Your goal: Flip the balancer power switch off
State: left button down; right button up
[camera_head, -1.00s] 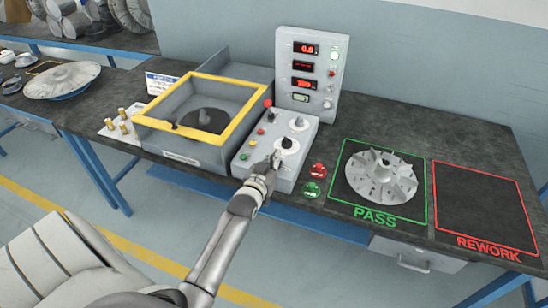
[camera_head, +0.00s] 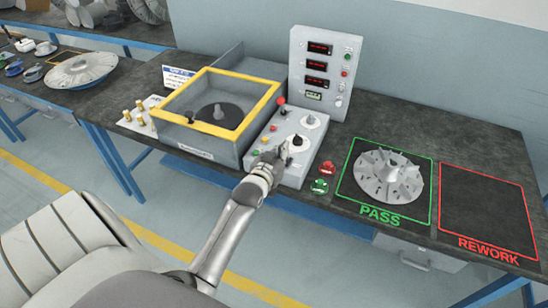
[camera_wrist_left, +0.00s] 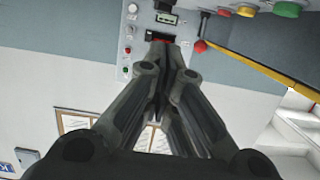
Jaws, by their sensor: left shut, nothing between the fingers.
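The balancer is a grey box with a yellow-rimmed chamber (camera_head: 215,125). A sloped control panel (camera_head: 312,133) with knobs and coloured buttons sits at its right. My left gripper (camera_head: 280,152) is shut and empty over the front of this panel, close to the dial (camera_head: 297,142). I cannot tell whether it touches the panel. I cannot pick out the power switch surely; the fingers cover part of the panel. The upright display unit (camera_head: 320,75) behind shows dark screens with faint red marks. In the left wrist view the shut fingers (camera_wrist_left: 160,50) show.
A finned rotor (camera_head: 388,178) lies in the green PASS square. The red REWORK square (camera_head: 485,215) is empty. Red (camera_head: 327,168) and green (camera_head: 320,186) buttons stand right of the panel. Brass pieces (camera_head: 138,112) stand left of the balancer.

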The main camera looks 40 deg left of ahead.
pick_arm(q)
jog(key=r+v, duration=0.1)
jog(key=v, duration=0.5)
jog(key=shift+b, duration=0.4)
jog(key=s+d+f+m+g+h, duration=0.1)
jog(key=s+d+f+g, duration=0.15)
jog(key=f, duration=0.85)
jog(key=s+d+f+g+h, duration=0.1)
jog(key=s+d+f+g, duration=0.2)
jog(key=f, duration=0.7)
jog(key=s+d+f+m+g+h, duration=0.1)
jog(key=s+d+f, duration=0.25)
jog(key=f, duration=0.75)
jog(key=s+d+f+m+g, duration=0.1)
jog(key=s+f+g, duration=0.1)
jog(key=s+f, duration=0.4)
jog(key=s+d+f+m+g+b, duration=0.1)
jog(key=s+f+g, duration=0.2)
jog(key=s, duration=1.4)
jog(key=s+d+f+m+g, duration=0.1)
jog(key=s+f+g, duration=0.2)
jog(key=s+f, duration=0.8)
jog(key=shift+s+d+f+h, duration=0.25)
jog(key=shift+h, duration=0.05)
